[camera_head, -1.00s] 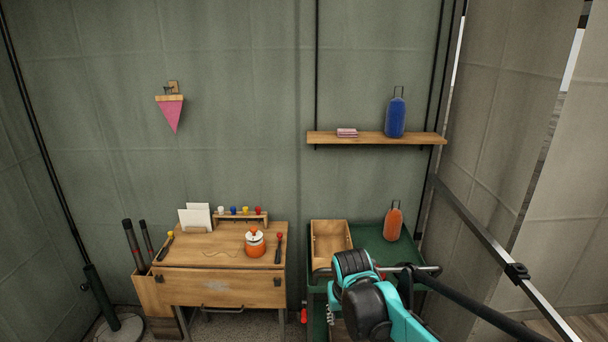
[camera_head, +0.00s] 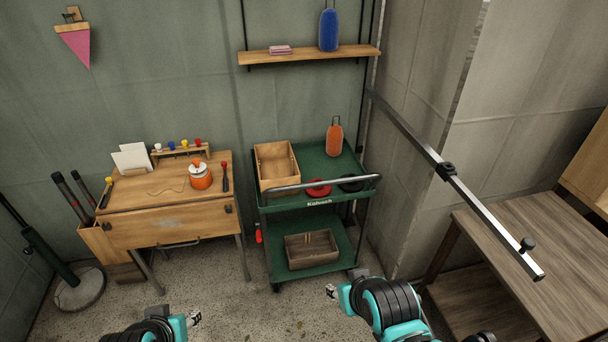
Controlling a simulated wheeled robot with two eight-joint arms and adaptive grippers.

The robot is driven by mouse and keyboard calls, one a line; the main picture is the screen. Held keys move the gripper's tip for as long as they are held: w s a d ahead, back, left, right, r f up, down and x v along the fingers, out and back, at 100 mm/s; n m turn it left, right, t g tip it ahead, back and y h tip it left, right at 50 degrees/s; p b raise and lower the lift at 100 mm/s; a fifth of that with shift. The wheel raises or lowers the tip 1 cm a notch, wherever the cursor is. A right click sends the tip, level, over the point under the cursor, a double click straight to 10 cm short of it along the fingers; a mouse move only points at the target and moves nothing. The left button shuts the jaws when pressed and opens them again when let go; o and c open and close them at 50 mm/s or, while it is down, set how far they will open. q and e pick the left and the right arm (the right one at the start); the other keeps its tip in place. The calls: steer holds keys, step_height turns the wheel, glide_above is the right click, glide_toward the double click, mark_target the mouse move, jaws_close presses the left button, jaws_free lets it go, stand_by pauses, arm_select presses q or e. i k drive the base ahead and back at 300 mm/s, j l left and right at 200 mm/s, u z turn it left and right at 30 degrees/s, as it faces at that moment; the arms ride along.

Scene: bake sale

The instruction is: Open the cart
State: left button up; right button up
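The green cart (camera_head: 325,161) with two tiers and a dark push bar (camera_head: 322,185) stands against the back wall. To its left is a wooden desk-like stand (camera_head: 123,233) with a closed front panel, dark latches at its upper corners and a bar handle (camera_head: 178,245) below. I cannot tell which of the two is the cart meant. My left gripper (camera_head: 195,318) is at the bottom, over the floor in front of the stand. My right gripper (camera_head: 331,291) is low in front of the green cart, apart from it. Both are too small to show whether they are open.
The cart's top holds an open wooden box (camera_head: 277,176), an orange bottle-like item (camera_head: 334,139) and red and black round items; a wooden crate (camera_head: 311,263) sits below. An orange pot (camera_head: 200,178) stands on the stand. A slanted metal rail (camera_head: 410,144) and wooden table (camera_head: 540,255) border the right.

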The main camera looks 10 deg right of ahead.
mark_target(313, 162)
steer(key=i+l+z, duration=0.1)
steer(key=z, duration=0.25)
steer(key=i+l+z, duration=0.15)
steer(key=z, duration=0.25)
steer(key=i+l+z, duration=0.1)
steer(key=z, duration=0.25)
